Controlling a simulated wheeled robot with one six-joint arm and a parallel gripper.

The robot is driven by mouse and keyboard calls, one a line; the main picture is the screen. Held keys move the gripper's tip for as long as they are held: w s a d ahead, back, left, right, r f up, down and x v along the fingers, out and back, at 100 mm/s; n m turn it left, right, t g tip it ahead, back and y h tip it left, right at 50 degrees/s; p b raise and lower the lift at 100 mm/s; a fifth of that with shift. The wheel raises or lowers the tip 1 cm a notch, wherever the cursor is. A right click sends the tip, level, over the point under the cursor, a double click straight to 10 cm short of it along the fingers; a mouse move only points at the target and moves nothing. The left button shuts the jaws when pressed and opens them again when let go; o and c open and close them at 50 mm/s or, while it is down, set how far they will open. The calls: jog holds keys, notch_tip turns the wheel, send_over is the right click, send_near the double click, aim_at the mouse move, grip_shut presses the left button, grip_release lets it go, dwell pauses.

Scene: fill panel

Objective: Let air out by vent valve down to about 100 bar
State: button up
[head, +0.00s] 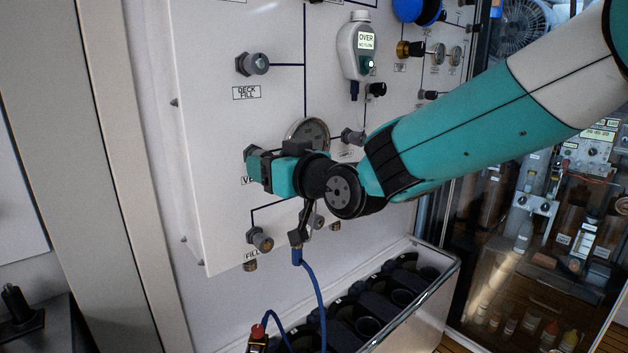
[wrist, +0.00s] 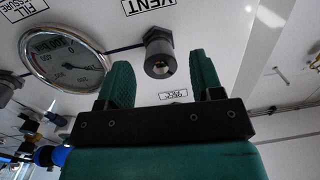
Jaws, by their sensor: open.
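The vent valve is a dark hex body with a grey knob (wrist: 157,52), beside the VENT label (wrist: 148,4) in the wrist view. In the head view the knob (head: 250,153) is mostly hidden behind my gripper (head: 259,171). My gripper (wrist: 160,76) is open; its two green fingers stand on either side of the knob's line, apart from it as far as I can tell. A round pressure gauge (wrist: 65,60) is beside the valve; its needle is too small to read surely. The gauge also shows partly in the head view (head: 308,130).
The DECK FILL knob (head: 254,64) is above and the FILL knob (head: 260,240) below. A white meter (head: 357,48) reads OVER, NO FLOW. A blue hose (head: 318,290) hangs below my wrist. A rack of black holders (head: 452,262) stands under the panel.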

jog(key=b+v, duration=0.4)
jog(key=v, duration=1.1)
dwell(0.9)
